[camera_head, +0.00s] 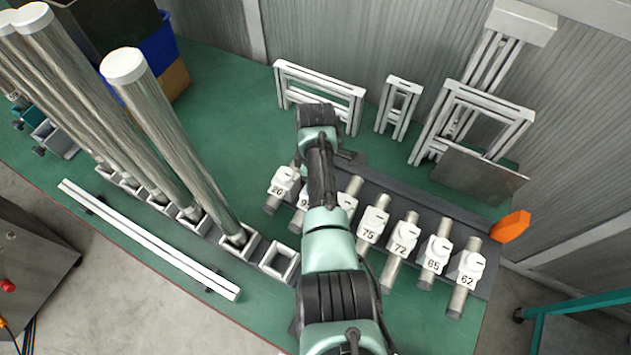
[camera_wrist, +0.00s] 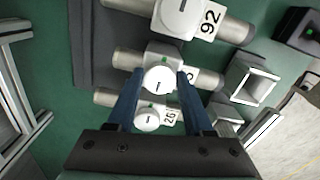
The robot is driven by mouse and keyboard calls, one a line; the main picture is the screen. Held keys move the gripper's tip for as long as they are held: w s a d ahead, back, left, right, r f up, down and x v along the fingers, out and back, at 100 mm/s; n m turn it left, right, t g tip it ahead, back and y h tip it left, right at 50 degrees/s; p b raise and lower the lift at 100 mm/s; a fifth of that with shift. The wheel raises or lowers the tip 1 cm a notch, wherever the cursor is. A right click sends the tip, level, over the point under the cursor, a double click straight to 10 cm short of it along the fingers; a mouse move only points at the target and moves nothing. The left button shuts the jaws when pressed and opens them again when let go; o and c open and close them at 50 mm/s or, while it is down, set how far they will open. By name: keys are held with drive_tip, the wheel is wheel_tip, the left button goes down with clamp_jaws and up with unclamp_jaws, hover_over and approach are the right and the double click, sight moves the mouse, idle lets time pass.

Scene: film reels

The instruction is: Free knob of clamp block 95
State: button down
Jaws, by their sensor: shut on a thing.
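Clamp block 95 (camera_wrist: 168,52) is the middle block in the wrist view. It is white on a grey rod, and its label is partly covered so that only a 5 shows. Its round white knob (camera_wrist: 158,80) has a dark mark line, with a small green spot beside it. My gripper (camera_wrist: 160,74) has its two blue fingers on either side of this knob and is shut on it. In the head view, block 95 (camera_head: 300,197) is mostly hidden behind my arm, with a 9 showing.
Blocks 75 (camera_head: 372,222), 72 (camera_head: 403,236), 65 (camera_head: 437,252) and 62 (camera_head: 468,268) continue the row right. An orange piece (camera_head: 510,226) ends it. Tall metal cylinders (camera_head: 180,145) stand left.

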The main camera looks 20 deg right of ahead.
drive_tip(key=shift+w+r, duration=0.1)
idle(0.5)
drive_tip(key=shift+c, duration=1.5)
unclamp_jaws()
wheel_tip(320, 180, up, 13)
